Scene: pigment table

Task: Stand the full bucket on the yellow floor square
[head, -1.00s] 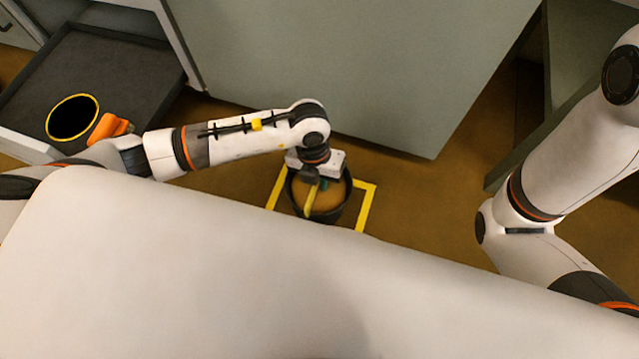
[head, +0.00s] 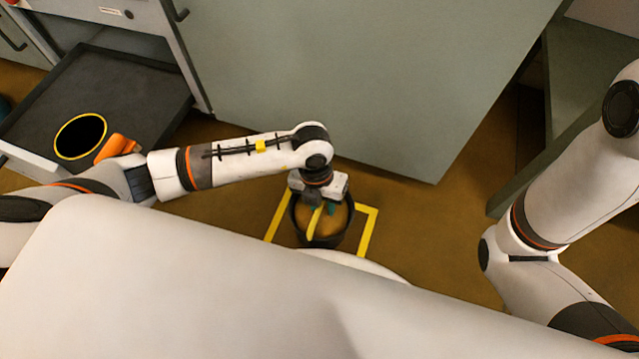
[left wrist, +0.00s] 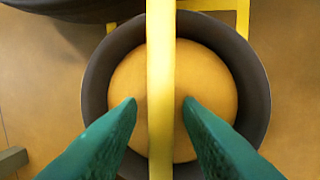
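The dark bucket (head: 347,226), filled with a yellow-brown material, stands upright inside the yellow floor square (head: 369,230). Part of the square is hidden behind my white body. In the left wrist view the bucket (left wrist: 94,95) is seen from above, with its yellow handle (left wrist: 160,60) crossing the opening. My left gripper (head: 321,207) is right above the bucket, pointing down. Its green fingers (left wrist: 160,103) are on either side of the handle, with a narrow gap on each side. My right arm shows at the right, but its gripper is out of view.
A pulled-out dark tray (head: 125,85) at the upper left has a yellow-rimmed round opening (head: 80,136). A large grey-green cabinet panel (head: 370,80) stands behind the square. A grey-green shelf unit (head: 590,90) is at the right. Brown floor (head: 440,215) is clear between.

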